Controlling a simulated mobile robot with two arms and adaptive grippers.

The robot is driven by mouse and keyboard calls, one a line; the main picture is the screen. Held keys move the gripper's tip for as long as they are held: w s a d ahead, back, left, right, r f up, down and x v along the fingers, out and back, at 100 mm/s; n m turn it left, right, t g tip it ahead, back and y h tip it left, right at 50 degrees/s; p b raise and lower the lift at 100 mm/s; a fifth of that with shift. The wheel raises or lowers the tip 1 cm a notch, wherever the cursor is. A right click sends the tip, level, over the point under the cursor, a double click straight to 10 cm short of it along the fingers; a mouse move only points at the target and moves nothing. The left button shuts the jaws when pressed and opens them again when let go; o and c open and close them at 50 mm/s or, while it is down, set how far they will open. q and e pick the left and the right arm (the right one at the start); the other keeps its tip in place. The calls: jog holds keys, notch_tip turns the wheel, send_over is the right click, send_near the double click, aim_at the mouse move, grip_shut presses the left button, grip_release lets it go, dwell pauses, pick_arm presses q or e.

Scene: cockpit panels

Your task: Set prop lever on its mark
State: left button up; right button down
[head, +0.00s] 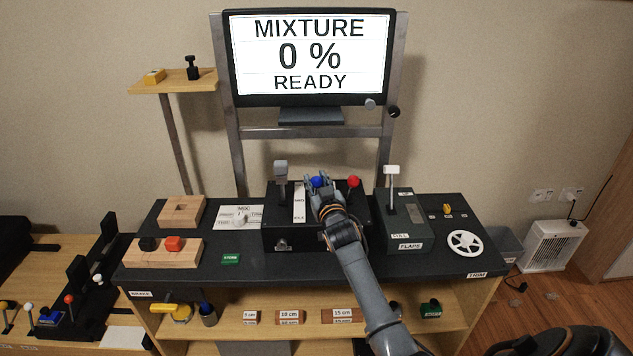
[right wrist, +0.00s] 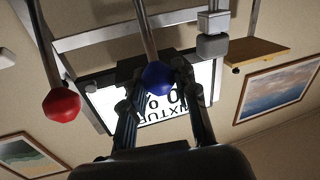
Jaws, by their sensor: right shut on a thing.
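The lever with the blue knob (head: 317,181), which I take to be the prop lever, stands on the black lever box (head: 283,235) in the middle of the desk. My right gripper (head: 318,187) is shut on this blue knob from the front. In the right wrist view the blue knob (right wrist: 158,78) sits between the two fingers (right wrist: 156,90). The gripper and arm hide most of the lever's slot and any mark beside it in the head view. My left gripper is not in view.
The red-knob lever (head: 353,182) stands close on the right, the grey-handled lever (head: 281,170) on the left. The white flaps lever (head: 391,172) is farther right. The screen (head: 309,55) reads "MIXTURE 0 % READY". Wooden blocks (head: 183,211) lie on the desk's left side.

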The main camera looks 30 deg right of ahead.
jog(key=shift+w+d+r+p, duration=0.15)
jog(key=shift+r+p, duration=0.2)
jog(key=shift+p, duration=0.3)
jog(key=w+g+p, duration=0.1)
jog(key=d+r+g+p, duration=0.1)
jog(key=p, duration=0.1)
jog(key=w+g+y+p, duration=0.1)
jog(key=p, duration=0.1)
jog(key=shift+w+d+r+m, duration=0.2)
jog(key=shift+w+d+m, duration=0.1)
jog(key=shift+w, duration=0.05)
jog(key=shift+w+d+f+p, duration=0.15)
jog(key=shift+w+p, duration=0.05)
jog(key=shift+p, duration=0.1)
jog(key=w, duration=0.1)
jog(key=d, duration=0.1)
jog(key=w, duration=0.1)
jog(key=shift+w+d+r+b, duration=0.25)
jog(key=shift+w+d+b, duration=0.05)
jog(key=shift+b, duration=0.05)
jog(key=c, duration=1)
grip_release()
jog(key=shift+f, duration=0.15)
